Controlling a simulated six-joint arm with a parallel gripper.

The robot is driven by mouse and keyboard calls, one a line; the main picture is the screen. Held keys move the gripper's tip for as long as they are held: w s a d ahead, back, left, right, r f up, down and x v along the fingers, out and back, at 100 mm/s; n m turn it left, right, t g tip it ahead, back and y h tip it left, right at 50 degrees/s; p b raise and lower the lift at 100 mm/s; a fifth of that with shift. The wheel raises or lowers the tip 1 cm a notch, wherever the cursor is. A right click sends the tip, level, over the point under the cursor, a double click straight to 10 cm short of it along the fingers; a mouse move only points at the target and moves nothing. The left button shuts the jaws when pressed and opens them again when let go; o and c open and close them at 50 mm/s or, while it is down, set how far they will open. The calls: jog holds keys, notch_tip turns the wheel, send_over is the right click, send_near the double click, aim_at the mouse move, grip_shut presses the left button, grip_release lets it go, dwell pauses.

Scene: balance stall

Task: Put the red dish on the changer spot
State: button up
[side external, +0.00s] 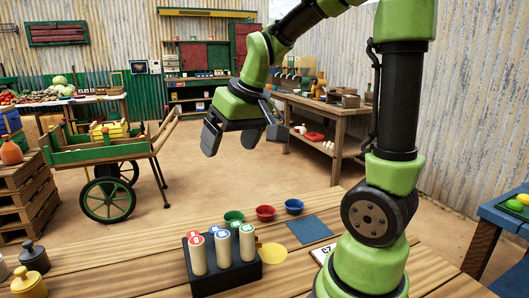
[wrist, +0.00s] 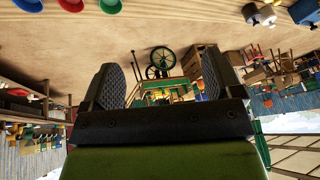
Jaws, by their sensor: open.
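The red dish (side external: 265,212) is a small round bowl on the wooden table, between a green dish (side external: 234,217) and a blue dish (side external: 294,206). In the wrist view the red dish (wrist: 70,4) is cut off by the top edge. My gripper (side external: 243,137) is open and empty, raised well above the table; its two fingers also show wide apart in the wrist view (wrist: 163,78). A flat blue square (side external: 310,229) and a flat yellow disc (side external: 274,254) lie on the table. I cannot tell which is the changer spot. A lettered white card (side external: 322,254) is partly hidden by my arm.
A dark rack (side external: 225,278) holds several upright cream cylinders with coloured tops, near the dishes. Knobbed weights, one dark (side external: 33,258) and one yellow (side external: 29,284), stand at the left. Bare table (side external: 130,262) lies between. A green cart (side external: 100,155) stands beyond the table.

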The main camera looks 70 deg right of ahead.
jog(key=s+a+r+t+y, duration=0.2)
jog(key=s+a+r, duration=0.1)
jog(key=s+a, duration=0.7)
jog(key=shift+a+n, duration=0.2)
jog(key=shift+n, duration=0.1)
jog(key=shift+o, duration=0.3)
jog(key=shift+s+a+y, duration=0.25)
jog(key=shift+s+y, duration=0.05)
jog(key=shift+s, duration=0.2)
